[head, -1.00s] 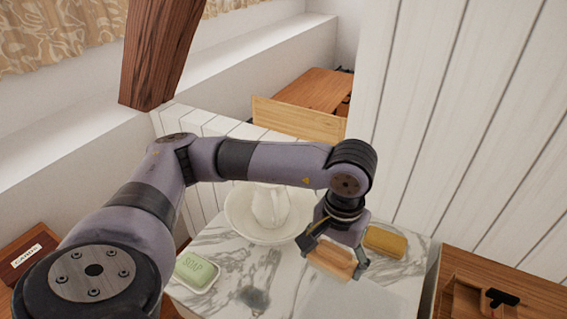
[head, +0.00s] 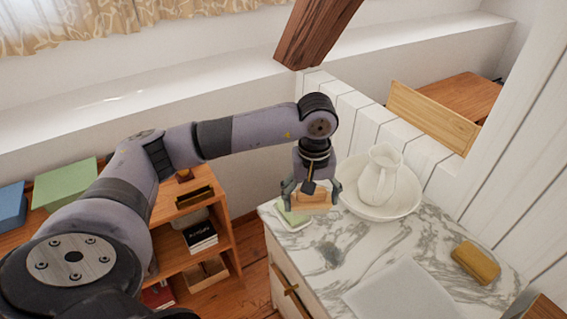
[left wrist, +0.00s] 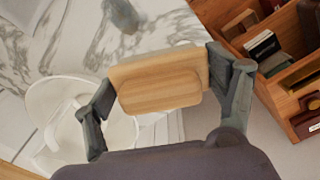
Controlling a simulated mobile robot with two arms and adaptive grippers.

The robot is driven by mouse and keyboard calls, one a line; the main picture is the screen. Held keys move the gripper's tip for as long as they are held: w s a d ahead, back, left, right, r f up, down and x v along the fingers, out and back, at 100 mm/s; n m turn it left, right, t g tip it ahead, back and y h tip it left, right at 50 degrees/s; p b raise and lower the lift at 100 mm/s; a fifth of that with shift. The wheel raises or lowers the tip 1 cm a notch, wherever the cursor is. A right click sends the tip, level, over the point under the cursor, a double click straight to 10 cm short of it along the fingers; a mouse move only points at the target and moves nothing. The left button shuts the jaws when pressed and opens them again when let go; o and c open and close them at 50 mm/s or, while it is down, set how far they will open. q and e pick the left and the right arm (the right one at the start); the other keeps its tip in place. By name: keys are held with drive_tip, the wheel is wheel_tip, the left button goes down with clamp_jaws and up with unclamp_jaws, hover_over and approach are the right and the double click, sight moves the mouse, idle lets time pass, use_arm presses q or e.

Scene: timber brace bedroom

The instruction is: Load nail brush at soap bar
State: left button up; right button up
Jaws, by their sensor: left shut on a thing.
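My left gripper (head: 311,194) is shut on the wooden nail brush (head: 311,203), with one finger at each end of it. In the left wrist view, the brush (left wrist: 160,78) is a pale wood block with a raised, rounded part, held between the fingers (left wrist: 160,95). My right gripper is not in view.
A white basin with a jug (head: 378,177) stands just right of my left gripper. A wooden shelf (head: 222,232) stands to the left.

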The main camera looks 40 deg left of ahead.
use_arm(q)
drive_tip(key=w+a+n, duration=0.1)
drive_tip(key=a+n, duration=0.1)
drive_tip(key=w+a+f+n, duration=0.1)
drive_tip(key=a+n, duration=0.1)
drive_tip(key=a, duration=0.1)
drive_tip(key=w+a+f+n, duration=0.1)
drive_tip(key=w+a, duration=0.1)
drive_tip(key=a, duration=0.1)
drive_tip(key=shift+f+n, duration=0.25)
drive_tip(key=shift+n, duration=0.15)
drive_tip(key=shift+f+b, duration=1.25)
drive_tip(key=shift+f, duration=1.3)
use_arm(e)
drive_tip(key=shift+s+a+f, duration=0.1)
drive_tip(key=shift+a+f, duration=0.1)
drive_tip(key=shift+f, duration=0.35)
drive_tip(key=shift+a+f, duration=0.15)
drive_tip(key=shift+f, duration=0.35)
use_arm(q)
drive_tip(key=shift+f+b, duration=0.45)
drive_tip(key=shift+f, duration=0.05)
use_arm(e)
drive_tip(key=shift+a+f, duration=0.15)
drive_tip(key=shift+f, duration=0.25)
use_arm(q)
drive_tip(key=shift+s+d, duration=0.1)
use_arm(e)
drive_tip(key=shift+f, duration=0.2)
